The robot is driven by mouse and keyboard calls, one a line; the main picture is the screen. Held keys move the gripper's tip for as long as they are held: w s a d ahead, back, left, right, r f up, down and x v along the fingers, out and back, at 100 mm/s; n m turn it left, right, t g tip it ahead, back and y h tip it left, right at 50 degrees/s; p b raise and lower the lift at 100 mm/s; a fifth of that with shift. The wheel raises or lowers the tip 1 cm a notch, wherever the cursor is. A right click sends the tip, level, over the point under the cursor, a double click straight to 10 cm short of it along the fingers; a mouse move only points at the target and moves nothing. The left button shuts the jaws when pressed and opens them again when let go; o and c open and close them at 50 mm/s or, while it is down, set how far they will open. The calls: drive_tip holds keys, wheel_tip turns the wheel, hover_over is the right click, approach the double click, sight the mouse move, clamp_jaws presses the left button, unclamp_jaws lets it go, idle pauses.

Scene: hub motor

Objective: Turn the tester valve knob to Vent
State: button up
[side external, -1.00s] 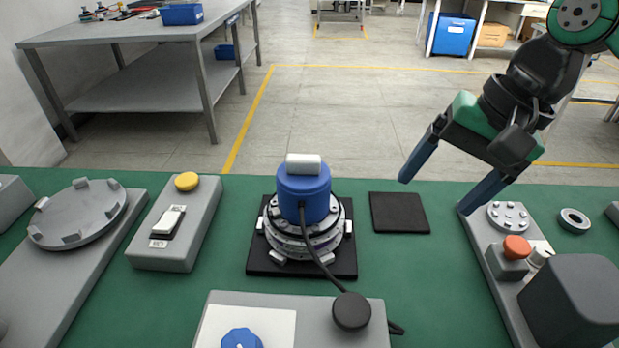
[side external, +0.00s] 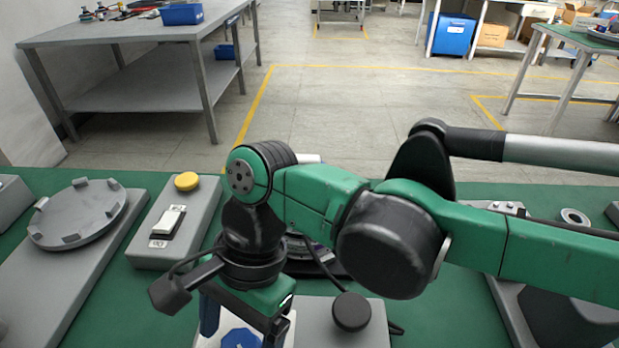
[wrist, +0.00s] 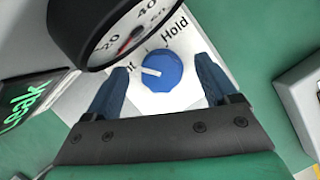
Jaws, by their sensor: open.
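The blue valve knob (wrist: 166,77) sits on a white plate in the wrist view, under the "Hold" label. Its white pointer line points left, toward a label of which only "nt" shows; the rest is hidden behind my left finger and the gauge. My gripper (wrist: 162,66) is open, with one blue finger on each side of the knob and gaps between. In the side view my gripper (side external: 241,325) points down over the tester, and the knob (side external: 240,339) shows partly between the fingers at the bottom edge.
A round dial gauge (wrist: 118,28) stands close beside the knob. A dark display with green "Leak" text (wrist: 22,105) is at left. In the side view, a black round part (side external: 351,311) sits on the tester, and my arm covers most of the hub motor.

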drive_tip(key=shift+s+f, duration=0.15)
drive_tip(key=shift+f, duration=0.2)
clamp_jaws()
drive_tip(key=n+h, duration=0.1)
drive_tip(key=n, duration=0.2)
unclamp_jaws()
